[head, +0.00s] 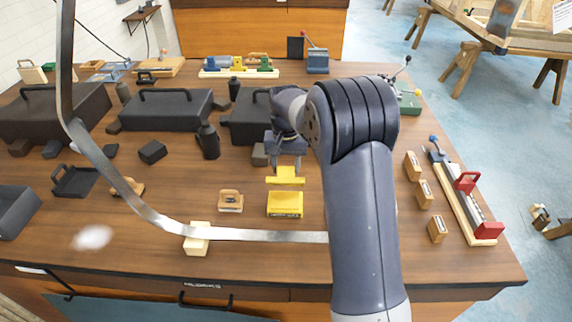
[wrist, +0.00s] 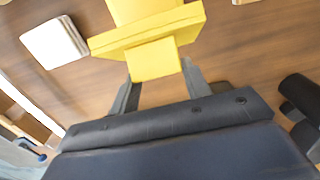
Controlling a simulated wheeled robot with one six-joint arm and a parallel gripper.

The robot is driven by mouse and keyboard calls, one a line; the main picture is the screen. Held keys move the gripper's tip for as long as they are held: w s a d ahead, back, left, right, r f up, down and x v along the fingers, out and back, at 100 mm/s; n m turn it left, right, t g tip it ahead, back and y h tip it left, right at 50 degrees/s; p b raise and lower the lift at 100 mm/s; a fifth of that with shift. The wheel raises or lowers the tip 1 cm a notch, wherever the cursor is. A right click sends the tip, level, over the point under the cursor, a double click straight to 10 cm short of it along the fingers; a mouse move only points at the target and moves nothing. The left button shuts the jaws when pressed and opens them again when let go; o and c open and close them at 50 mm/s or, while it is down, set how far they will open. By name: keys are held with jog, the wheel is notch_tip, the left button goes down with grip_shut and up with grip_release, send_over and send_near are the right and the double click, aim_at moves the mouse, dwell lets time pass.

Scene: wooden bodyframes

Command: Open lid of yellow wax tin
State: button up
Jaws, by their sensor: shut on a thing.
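The yellow wax tin (head: 285,205) sits on the wooden bench near the middle of the head view. Its yellow lid (head: 286,180) shows just behind the tin, with a strip of bench visible between them. My gripper (head: 287,164) is shut on the tab of the lid. In the wrist view the lid (wrist: 150,38) spans across in front of the fingers, its tab between them (wrist: 158,72). More yellow, which looks like the tin (wrist: 128,10), shows beyond it. I cannot tell whether lid and tin still touch.
A small wooden block with a handle (head: 231,201) stands left of the tin. A curved metal band (head: 180,228) crosses the front, by a pale block (head: 198,239). A black bottle (head: 208,141) and dark boxes (head: 176,109) stand behind. Several wooden blocks (head: 425,193) stand right.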

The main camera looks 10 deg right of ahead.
jog(key=shift+f, duration=0.2)
jog(key=o, duration=1.2)
jog(key=shift+w, duration=0.15)
jog(key=shift+o, duration=1)
jog(key=shift+r, duration=0.1)
notch_tip(320, 180, up, 11)
jog(key=b, duration=0.1)
jog(key=shift+c, duration=0.5)
